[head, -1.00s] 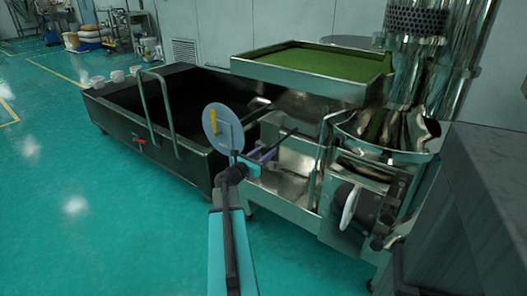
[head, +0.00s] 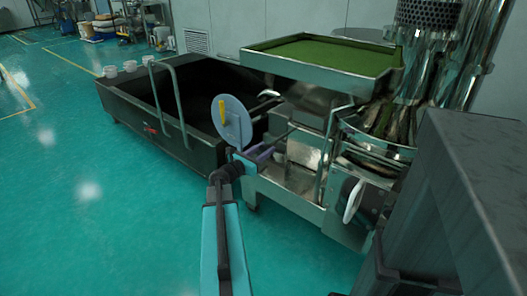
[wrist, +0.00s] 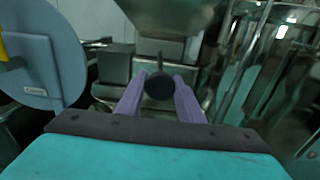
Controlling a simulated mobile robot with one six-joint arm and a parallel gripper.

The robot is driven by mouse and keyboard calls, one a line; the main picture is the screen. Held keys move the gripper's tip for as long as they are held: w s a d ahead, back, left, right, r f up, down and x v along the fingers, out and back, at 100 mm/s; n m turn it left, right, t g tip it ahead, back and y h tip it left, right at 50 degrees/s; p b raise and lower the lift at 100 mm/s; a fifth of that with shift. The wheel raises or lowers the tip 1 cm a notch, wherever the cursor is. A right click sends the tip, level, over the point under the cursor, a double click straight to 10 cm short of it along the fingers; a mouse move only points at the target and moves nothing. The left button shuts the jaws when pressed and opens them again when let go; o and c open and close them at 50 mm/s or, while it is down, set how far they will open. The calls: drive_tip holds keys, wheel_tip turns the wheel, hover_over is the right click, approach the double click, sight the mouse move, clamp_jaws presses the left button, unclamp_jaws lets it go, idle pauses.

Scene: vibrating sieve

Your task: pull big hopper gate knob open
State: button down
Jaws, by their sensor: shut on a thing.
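The gate knob (wrist: 159,86) is a dark round ball. In the wrist view it sits between the two purple fingers of my gripper (wrist: 158,82), which are shut on it. In the head view my gripper (head: 256,156) is at the end of a thin rod (head: 281,138) on the front of the steel sieve machine (head: 290,180). The knob itself is hidden there by the fingers. How far the gate stands open cannot be made out.
A grey disc with a yellow handle (head: 232,124) stands close to my gripper, at the left edge in the wrist view (wrist: 50,60). A black open bin (head: 185,147) is behind it. A green-topped tray (head: 325,56) is above right. Green floor at left is clear.

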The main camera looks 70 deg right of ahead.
drive_tip(key=c, duration=1.2)
unclamp_jaws()
drive_tip(key=shift+w+d, duration=0.1)
drive_tip(key=shift+w, duration=0.05)
drive_tip(key=p+v, duration=0.1)
drive_tip(key=v, duration=1.2)
drive_tip(key=shift+a, duration=0.45)
drive_tip(key=shift+w, duration=0.1)
